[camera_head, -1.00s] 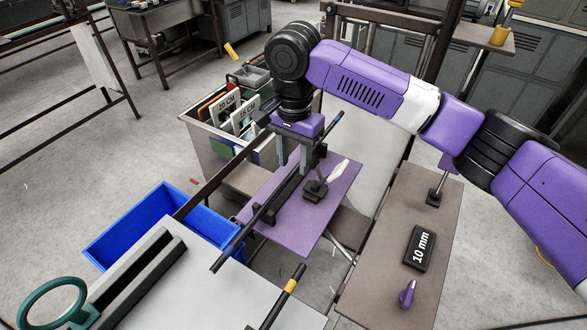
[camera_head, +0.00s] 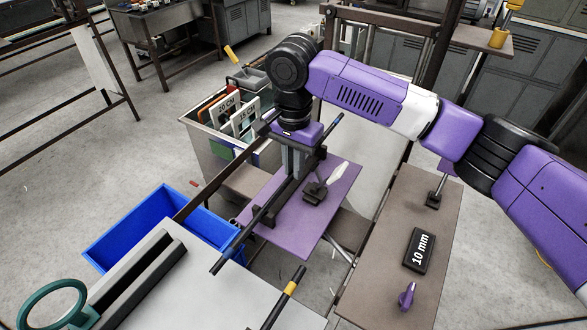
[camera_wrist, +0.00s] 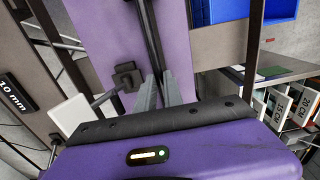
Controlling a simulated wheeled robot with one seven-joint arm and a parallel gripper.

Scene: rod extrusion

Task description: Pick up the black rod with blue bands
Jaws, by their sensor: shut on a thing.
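In the wrist view the rod (camera_wrist: 151,35) runs between the two grey fingers of my gripper (camera_wrist: 160,90).
The purple plate (camera_head: 325,222) carries a black clamp with a pale handle (camera_head: 337,174). A blue bin (camera_head: 150,222) stands left. A black rod with a yellow band (camera_head: 290,288) lies nearby. A "10 mm" block (camera_head: 418,250) sits on the brown table (camera_head: 385,285). A crate (camera_head: 208,150) holds labelled cards.

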